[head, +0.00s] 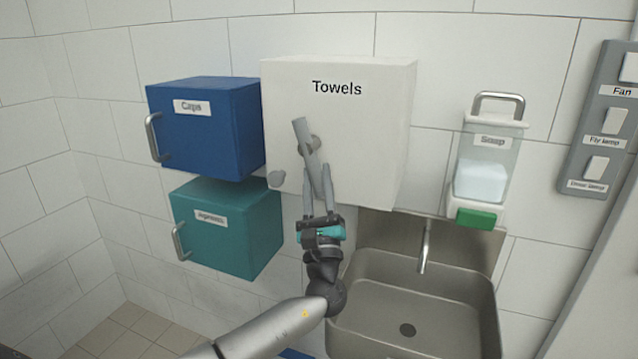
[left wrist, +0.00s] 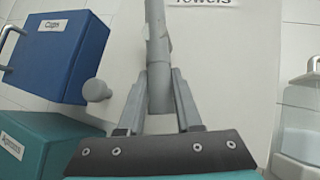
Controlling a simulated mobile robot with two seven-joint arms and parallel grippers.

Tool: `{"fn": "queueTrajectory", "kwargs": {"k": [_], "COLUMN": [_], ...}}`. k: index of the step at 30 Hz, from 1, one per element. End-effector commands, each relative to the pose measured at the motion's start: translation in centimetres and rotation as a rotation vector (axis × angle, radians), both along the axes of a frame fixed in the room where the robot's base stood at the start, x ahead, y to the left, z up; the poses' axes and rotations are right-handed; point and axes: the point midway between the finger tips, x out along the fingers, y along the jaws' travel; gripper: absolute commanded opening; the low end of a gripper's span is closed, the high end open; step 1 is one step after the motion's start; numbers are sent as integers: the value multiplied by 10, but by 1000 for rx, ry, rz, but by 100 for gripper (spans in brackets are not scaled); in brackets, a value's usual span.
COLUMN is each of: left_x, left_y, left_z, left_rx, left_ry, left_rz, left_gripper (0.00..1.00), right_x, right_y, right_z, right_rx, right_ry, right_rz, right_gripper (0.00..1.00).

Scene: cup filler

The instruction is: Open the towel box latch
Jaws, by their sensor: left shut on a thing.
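The white towel box (head: 375,130), labelled Towels, hangs on the tiled wall in the head view. It also shows in the left wrist view (left wrist: 225,60). Its grey latch handle (head: 301,132) sits on a round pivot on the front face and stands nearly upright, its top leaning slightly left. My left gripper (head: 321,190) comes from below and is shut on the lower part of the latch handle. In the left wrist view the handle (left wrist: 159,60) runs up from between the fingers. A round grey knob (head: 276,179) is at the box's lower left corner. My right gripper is not in view.
A blue Caps box (head: 205,135) and a teal Aprons box (head: 235,235), both with side handles, hang to the left. A steel sink (head: 400,290) with a tap is below right. A soap dispenser (head: 482,180) and a switch panel (head: 600,125) are at right.

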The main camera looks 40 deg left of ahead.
Motion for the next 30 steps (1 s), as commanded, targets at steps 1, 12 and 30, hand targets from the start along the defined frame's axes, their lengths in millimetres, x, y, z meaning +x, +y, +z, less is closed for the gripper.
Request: {"fn": "queueTrajectory", "kwargs": {"k": [1, 12, 30], "left_x": [0, 0, -9], "left_y": [1, 1, -8], "left_z": [3, 3, -11], "left_rx": [4, 3, 0], "left_ry": [-3, -4, 2], "left_rz": [2, 2, -1], "left_gripper": [0, 44, 63], "right_x": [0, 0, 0], "right_y": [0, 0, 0], "right_z": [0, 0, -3], "right_rx": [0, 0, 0], "right_ry": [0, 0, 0], "right_rz": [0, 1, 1], "right_gripper": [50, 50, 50]}}
